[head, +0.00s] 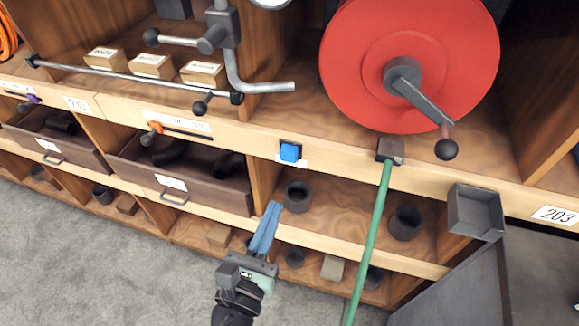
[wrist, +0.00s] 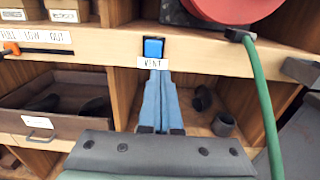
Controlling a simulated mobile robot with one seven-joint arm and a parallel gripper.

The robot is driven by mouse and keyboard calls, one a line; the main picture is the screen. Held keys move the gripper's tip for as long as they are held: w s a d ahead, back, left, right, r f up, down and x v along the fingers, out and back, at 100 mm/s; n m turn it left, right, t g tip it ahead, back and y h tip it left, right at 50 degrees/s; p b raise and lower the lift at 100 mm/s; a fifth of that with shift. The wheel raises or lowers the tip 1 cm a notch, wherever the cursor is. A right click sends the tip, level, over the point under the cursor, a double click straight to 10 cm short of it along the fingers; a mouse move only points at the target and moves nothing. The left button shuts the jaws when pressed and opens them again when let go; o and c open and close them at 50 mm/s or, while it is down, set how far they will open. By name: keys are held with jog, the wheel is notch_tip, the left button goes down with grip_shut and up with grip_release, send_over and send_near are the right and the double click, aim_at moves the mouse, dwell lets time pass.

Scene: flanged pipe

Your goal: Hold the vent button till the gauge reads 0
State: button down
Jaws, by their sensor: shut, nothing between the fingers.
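The vent button (head: 290,152) is a blue block in a dark mount on the front edge of the wooden shelf. It also shows in the wrist view (wrist: 153,47), above a white label reading VENT. My gripper (head: 273,207) has blue fingers, shut together and empty. It is in front of the shelf, below the button and apart from it in the head view. In the wrist view the fingertips (wrist: 160,74) point up at the label, just under the button. Only the lower rim of a round white dial (head: 270,3), possibly the gauge, shows at the top edge; its reading is hidden.
A big red reel (head: 410,62) with a crank sits right of the button. A green hose (head: 369,240) hangs from a dark block on the shelf edge. A grey tray (head: 475,212) juts out at right. Metal pipes (head: 240,60) and drawers (head: 180,180) are at left.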

aim_at(294, 159)
jog(key=x, duration=1)
jog(key=shift+w+d+p, duration=0.1)
jog(key=shift+w+p, duration=0.15)
jog(key=shift+p, duration=0.15)
